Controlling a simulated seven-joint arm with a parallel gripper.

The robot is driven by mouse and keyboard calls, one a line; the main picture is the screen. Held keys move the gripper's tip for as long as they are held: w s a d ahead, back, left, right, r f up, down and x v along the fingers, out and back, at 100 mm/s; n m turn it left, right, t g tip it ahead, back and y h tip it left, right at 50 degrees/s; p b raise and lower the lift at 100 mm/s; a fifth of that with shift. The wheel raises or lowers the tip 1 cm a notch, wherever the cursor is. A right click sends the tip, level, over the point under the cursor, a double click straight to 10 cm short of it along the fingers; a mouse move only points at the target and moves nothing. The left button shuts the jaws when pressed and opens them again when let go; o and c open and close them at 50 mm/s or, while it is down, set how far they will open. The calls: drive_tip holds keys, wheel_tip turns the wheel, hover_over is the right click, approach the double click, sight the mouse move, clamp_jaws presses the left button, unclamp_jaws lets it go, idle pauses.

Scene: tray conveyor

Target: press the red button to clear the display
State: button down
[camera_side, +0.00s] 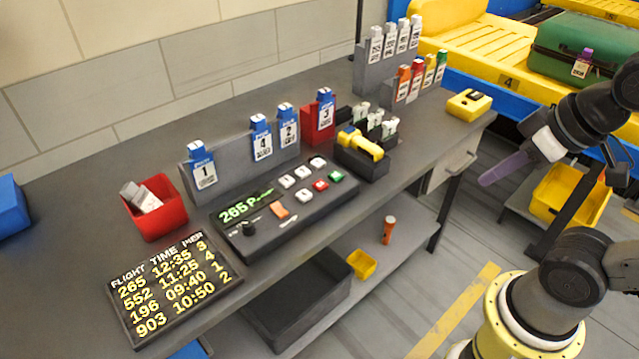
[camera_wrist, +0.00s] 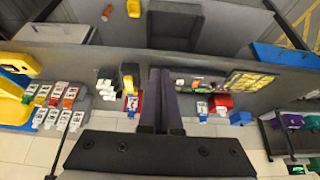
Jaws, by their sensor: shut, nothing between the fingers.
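The red button (camera_side: 320,185) sits on the dark control panel (camera_side: 312,206) on the grey bench, beside a green button (camera_side: 336,176) and several white keys. The panel's display (camera_side: 245,206) shows green text starting "265 P". My gripper (camera_side: 484,183) is shut and empty, in the air off the bench's front edge, well to the right of the panel. In the wrist view its purple fingers (camera_wrist: 160,72) lie together. Part of the panel (camera_wrist: 207,82) shows just right of them there; I cannot make out the red button in that view.
A flight board (camera_side: 174,286) and a red bin (camera_side: 155,208) stand left of the panel. A grey rack (camera_side: 232,158) with blue tags stands behind it. A yellow scanner (camera_side: 360,144) in a black holder is to its right. A yellow box (camera_side: 468,105) sits at the bench's far end.

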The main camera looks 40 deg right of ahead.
idle(0.3)
drive_tip(key=w+a+r+m+t, duration=0.1)
drive_tip(key=w+r+m+t, duration=0.25)
drive_tip(key=w+r, duration=0.45)
drive_tip(key=m+y, duration=0.1)
drive_tip(key=m, duration=0.3)
hover_over(323, 187)
wheel_tip(323, 187, down, 17)
drive_tip(key=shift+f, duration=0.15)
drive_tip(key=shift+f, duration=0.15)
drive_tip(key=shift+f, duration=4.25)
drive_tip(key=shift+f, duration=0.15)
